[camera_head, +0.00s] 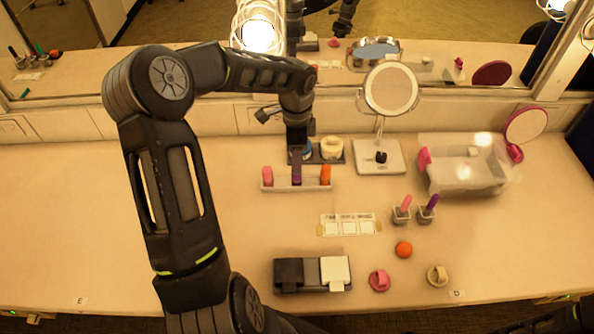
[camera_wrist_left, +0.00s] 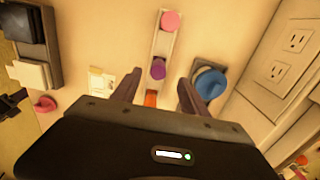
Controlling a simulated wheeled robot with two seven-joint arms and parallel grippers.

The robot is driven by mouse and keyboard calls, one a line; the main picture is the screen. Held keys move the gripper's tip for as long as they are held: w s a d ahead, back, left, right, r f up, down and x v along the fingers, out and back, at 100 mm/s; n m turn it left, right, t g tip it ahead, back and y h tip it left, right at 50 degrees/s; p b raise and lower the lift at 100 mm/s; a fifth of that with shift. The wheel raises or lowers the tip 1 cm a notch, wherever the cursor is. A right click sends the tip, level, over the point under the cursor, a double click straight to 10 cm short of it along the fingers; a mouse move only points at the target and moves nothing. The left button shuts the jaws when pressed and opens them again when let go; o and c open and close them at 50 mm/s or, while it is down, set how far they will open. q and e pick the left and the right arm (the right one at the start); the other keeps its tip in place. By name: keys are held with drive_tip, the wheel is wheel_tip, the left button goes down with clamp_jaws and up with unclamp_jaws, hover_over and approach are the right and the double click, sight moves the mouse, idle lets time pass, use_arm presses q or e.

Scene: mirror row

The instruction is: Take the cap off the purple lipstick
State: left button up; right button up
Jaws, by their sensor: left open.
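The purple lipstick (camera_head: 297,168) stands upright in the middle of a white rack (camera_head: 283,187), between a pink one (camera_head: 267,176) and an orange one (camera_head: 325,175). In the left wrist view its round purple top (camera_wrist_left: 158,68) shows near the line between my fingers. My left gripper (camera_head: 297,145) points down at the purple lipstick from above. Its two fingers (camera_wrist_left: 158,88) are apart with nothing clearly held; I cannot tell whether they touch the lipstick. The join of its cap cannot be made out. My right gripper does not show clearly.
A dark tray with a blue round item (camera_wrist_left: 210,84) and a white roll (camera_head: 332,149) stands just behind the rack. A mirror (camera_head: 390,90), a clear bin (camera_head: 465,172) and two small cups stand right. Black and white boxes (camera_head: 312,274) lie in front. The left tabletop is clear.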

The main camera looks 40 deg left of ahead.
use_arm(q)
drive_tip(key=shift+f, duration=0.15)
drive_tip(key=shift+s+d+f+p, duration=0.1)
drive_tip(key=shift+f+p, duration=0.3)
drive_tip(key=shift+f, duration=0.9)
drive_tip(key=shift+s+f+p, duration=0.1)
drive_tip(key=shift+f+p, duration=0.3)
drive_tip(key=shift+f, duration=0.85)
drive_tip(key=shift+c, duration=0.3)
clamp_jaws()
